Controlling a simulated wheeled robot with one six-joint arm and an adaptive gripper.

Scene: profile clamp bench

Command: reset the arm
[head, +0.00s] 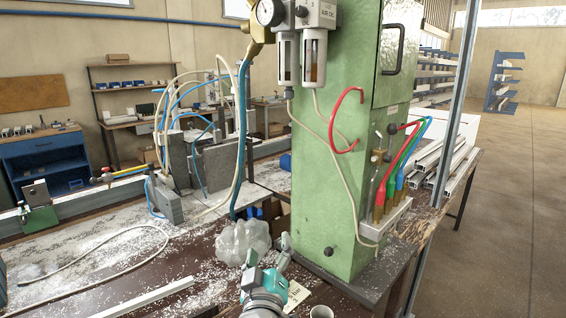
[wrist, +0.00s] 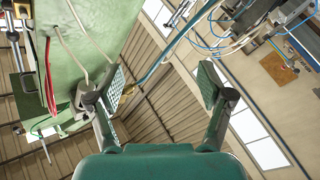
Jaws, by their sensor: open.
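My gripper (head: 268,254) shows at the bottom centre of the head view, a teal body with two grey fingers pointing up. It stands in front of the green machine column, close to a crumpled clear plastic bag (head: 245,242). In the wrist view my gripper (wrist: 162,87) is open, with its two ridged pads wide apart and nothing between them. The wrist view looks upward past the fingers to the roof and walls. The green column (wrist: 85,40) shows on its left, beside the left finger; I cannot tell the exact gap.
The green column (head: 335,180) carries air regulators (head: 300,45), a red hose (head: 335,120) and coloured-handled tools in a rack (head: 385,215). A blue hose (head: 238,150) hangs left of it. A white profile (head: 145,300) lies on the chip-strewn bench (head: 70,275). A cup (head: 321,311) stands at the bottom edge.

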